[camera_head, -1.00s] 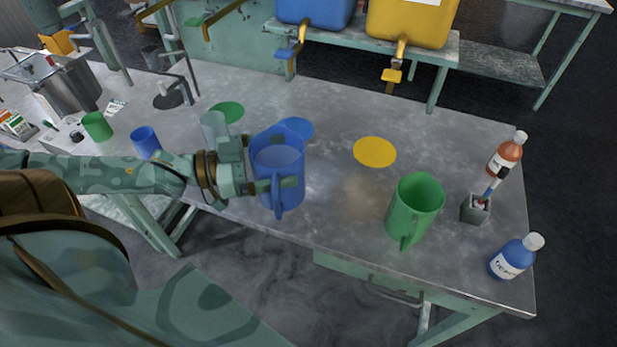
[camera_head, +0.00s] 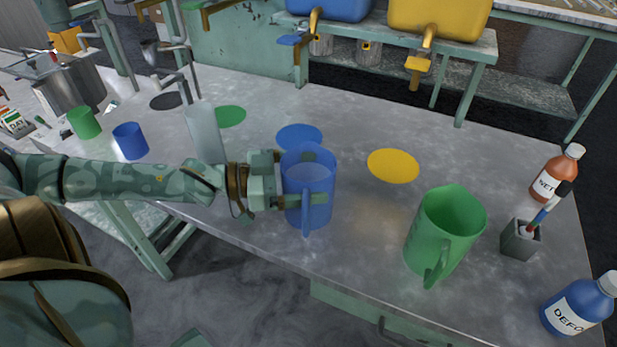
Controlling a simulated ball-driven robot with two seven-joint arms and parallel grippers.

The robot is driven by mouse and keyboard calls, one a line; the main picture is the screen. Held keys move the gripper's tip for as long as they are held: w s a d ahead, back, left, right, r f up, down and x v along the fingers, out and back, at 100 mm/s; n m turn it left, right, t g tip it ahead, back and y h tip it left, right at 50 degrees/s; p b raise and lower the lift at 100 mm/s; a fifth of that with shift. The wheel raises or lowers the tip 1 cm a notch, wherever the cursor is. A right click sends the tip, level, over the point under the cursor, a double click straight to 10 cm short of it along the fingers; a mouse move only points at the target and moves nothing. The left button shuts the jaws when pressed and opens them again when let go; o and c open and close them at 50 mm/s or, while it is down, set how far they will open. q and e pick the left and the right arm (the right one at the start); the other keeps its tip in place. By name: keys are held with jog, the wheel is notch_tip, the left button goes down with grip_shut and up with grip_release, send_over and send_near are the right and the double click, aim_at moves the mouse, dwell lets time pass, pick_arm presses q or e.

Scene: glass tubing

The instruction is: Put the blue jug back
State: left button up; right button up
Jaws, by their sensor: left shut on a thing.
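The blue jug (camera_head: 309,190) is upright near the front edge of the grey table (camera_head: 345,245). My left gripper (camera_head: 285,190) comes from the left and is shut on it. I cannot tell whether the jug's base touches the table. A blue disc (camera_head: 299,137) lies flat on the table just behind the jug, partly hidden by it. A green disc (camera_head: 231,116) and a yellow disc (camera_head: 393,166) lie to its left and right. My right gripper is not in view.
A green jug (camera_head: 445,230) stands to the right. Further right are a brush holder (camera_head: 520,241), a brown bottle (camera_head: 556,172) and a blue bottle (camera_head: 578,304). A clear cylinder (camera_head: 205,134) stands behind my left forearm. Blue (camera_head: 130,141) and green (camera_head: 84,123) cups stand at left.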

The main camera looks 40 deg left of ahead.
pick_arm(q)
jog(key=o, duration=0.9)
jog(key=shift+s+r, duration=0.1)
jog(key=shift+r, duration=0.05)
jog(key=p+v, duration=0.8)
jog(key=v, duration=0.4)
jog(key=shift+p, duration=0.35)
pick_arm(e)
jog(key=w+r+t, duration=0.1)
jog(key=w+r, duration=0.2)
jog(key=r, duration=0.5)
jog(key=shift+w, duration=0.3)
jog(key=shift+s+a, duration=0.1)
